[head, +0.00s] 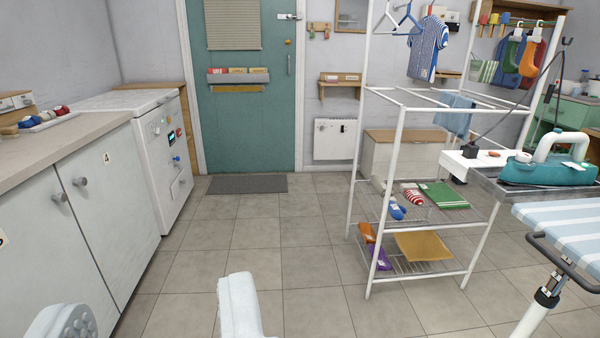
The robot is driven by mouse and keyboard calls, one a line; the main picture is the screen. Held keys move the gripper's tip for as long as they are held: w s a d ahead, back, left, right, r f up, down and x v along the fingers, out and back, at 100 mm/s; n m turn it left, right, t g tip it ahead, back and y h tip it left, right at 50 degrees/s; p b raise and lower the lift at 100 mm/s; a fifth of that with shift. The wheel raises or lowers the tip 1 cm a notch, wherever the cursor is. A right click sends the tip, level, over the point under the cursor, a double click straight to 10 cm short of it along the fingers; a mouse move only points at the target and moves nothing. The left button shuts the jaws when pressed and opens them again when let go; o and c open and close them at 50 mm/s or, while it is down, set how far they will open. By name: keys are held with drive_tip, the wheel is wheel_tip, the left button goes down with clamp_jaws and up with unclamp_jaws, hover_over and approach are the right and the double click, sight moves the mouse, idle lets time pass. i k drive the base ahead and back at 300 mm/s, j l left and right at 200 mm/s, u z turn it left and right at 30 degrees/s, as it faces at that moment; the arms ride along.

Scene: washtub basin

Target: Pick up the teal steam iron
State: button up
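The teal steam iron (540,174) is at the right of the head view. It has a white handle arching over a teal body. It rests on a grey metal plate (493,190) at the end of the ironing board (565,222), which has a blue and white striped cover. My gripper (156,315) shows at the bottom left, its two pale fingers wide apart with only floor and cabinet front seen between them. It is empty and far from the iron, well to its left and nearer to me.
A white drying rack (392,190) with socks and cloths stands left of the iron. A dark cord rises beside the iron. A worktop with cabinets (95,190) and a white appliance (165,160) line the left.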

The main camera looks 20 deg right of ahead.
sight(544, 170)
drive_tip(key=i+l+z, duration=0.15)
drive_tip(key=i+z, duration=0.5)
drive_tip(key=i, duration=0.3)
drive_tip(key=i+z, duration=0.35)
drive_tip(key=i+l+z, duration=0.4)
drive_tip(key=i, duration=0.25)
